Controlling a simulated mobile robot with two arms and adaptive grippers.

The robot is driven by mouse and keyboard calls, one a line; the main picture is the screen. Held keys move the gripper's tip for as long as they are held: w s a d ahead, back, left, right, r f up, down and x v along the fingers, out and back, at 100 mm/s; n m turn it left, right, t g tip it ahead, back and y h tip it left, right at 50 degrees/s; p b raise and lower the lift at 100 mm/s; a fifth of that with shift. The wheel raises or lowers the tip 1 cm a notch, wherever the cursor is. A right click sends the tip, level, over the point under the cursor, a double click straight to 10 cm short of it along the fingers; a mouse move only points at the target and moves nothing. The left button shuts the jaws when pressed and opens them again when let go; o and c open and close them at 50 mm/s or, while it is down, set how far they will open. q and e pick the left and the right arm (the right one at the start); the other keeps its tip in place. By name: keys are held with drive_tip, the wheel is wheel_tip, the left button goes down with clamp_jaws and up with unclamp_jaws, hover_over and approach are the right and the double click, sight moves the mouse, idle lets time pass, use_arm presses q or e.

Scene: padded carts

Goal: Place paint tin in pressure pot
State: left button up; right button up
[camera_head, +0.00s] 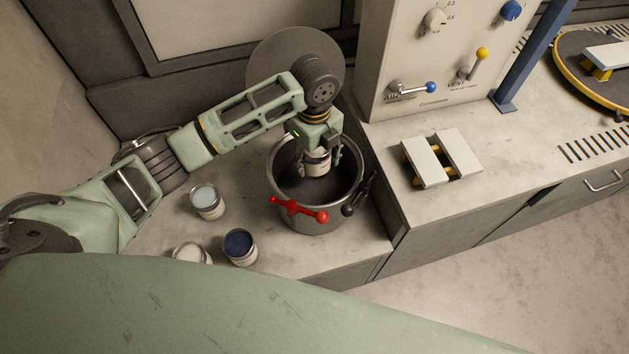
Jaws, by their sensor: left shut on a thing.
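The pressure pot (315,220) is a round grey metal vessel on the counter, open at the top, with a red handle (298,210) at its front and a black one at its right. My left gripper (316,160) points down over the pot's mouth. It is shut on a paint tin (317,165), a small pale-labelled can that is upright within the pot's opening. I cannot tell whether the tin touches the pot's floor. My right gripper is not in view.
Several other tins stand left of the pot: a pale blue one (207,201), a dark blue one (240,247) and a whitish one (191,254). A control panel (430,60) with levers rises behind right. A padded cart (441,158) sits on the right counter.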

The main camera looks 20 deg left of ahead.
use_arm(q)
hover_over(314, 186)
wheel_tip(314, 186, down, 5)
drive_tip(key=shift+w+d+r, duration=0.1)
wheel_tip(314, 186, down, 4)
drive_tip(key=shift+r+p, duration=0.2)
drive_tip(key=shift+p, duration=0.15)
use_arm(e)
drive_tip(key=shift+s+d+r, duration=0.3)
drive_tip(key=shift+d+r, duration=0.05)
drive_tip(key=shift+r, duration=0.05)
use_arm(q)
drive_tip(key=shift+f, duration=0.15)
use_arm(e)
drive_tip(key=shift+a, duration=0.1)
use_arm(q)
drive_tip(key=shift+f, duration=0.15)
drive_tip(key=o, duration=1.6)
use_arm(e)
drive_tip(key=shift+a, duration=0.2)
